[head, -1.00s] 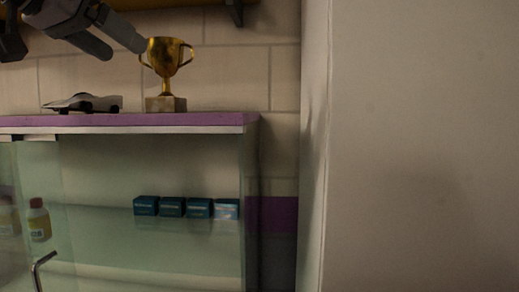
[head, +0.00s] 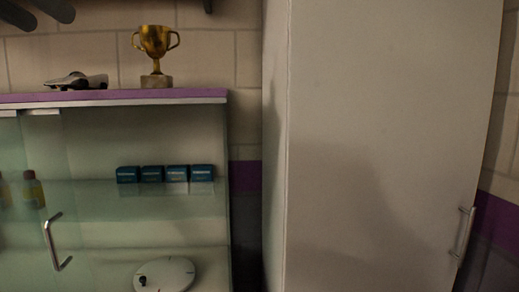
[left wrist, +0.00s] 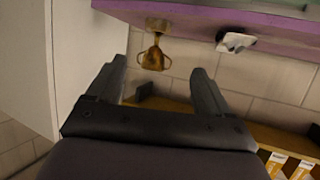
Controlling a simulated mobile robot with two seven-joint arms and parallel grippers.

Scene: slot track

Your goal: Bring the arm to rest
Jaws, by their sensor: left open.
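My left gripper (head: 42,14) shows only as dark fingertips at the top left edge of the head view; the rest is out of frame. In the left wrist view my left gripper (left wrist: 159,68) is open, its two fingers apart with nothing held between them. A gold trophy (head: 155,42) on a stone base stands upright on the cabinet top, right of and apart from the fingertips in the head view. The trophy (left wrist: 153,57) appears upside down between the fingers in the wrist view, beyond them. My right gripper is not in view.
A silver model car (head: 76,81) sits on the purple cabinet top (head: 200,94). Behind the cabinet's glass are several blue boxes (head: 165,173), a bottle (head: 33,190) and a round white disc (head: 165,275). A tall pale cabinet (head: 390,120) stands at right. A yellowish shelf (left wrist: 270,128) holds boxes.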

